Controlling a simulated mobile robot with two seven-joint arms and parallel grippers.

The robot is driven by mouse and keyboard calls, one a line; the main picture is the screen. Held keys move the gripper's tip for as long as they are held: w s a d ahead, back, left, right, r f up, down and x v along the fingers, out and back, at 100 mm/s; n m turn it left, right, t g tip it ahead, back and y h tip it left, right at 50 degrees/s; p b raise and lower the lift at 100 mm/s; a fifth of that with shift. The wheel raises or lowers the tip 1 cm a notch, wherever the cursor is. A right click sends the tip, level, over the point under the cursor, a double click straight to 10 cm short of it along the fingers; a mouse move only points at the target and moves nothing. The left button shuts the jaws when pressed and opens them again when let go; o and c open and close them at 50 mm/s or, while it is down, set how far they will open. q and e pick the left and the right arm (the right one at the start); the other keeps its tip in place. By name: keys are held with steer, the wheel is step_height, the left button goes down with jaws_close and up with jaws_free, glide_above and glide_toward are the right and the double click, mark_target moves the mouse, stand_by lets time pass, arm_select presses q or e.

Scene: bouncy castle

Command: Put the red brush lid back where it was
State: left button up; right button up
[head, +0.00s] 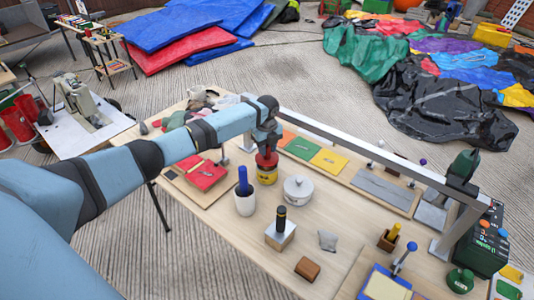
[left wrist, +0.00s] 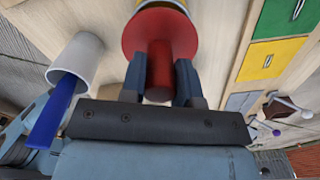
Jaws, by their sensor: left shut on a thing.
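The red brush lid (head: 267,159) is a red disc with a red stem. My left gripper (head: 266,144) is shut on the stem from above. In the left wrist view the lid (left wrist: 160,30) fills the top middle, with its stem between the two fingers of my gripper (left wrist: 160,85). A yellow tin (head: 267,176) with a dark reddish label is directly under the lid. The lid looks to be at the tin's mouth; I cannot tell whether it is fully seated. The tin's opening is hidden by the lid. My right gripper is not in view.
A white cup (head: 245,204) with a blue handle stands close left of the tin. A white lidded pot (head: 298,189) is close on its right. A wooden block (head: 280,234) with a black handle stands in front. A metal rail (head: 370,150) crosses the table behind.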

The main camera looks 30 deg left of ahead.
arm_select(q)
steer(key=shift+f, duration=1.35)
steer(key=shift+f, duration=0.1)
steer(key=o, duration=1)
steer(key=shift+c, duration=0.2)
steer(key=shift+r, duration=0.2)
step_height(320, 180, up, 10)
steer(key=shift+r, duration=0.95)
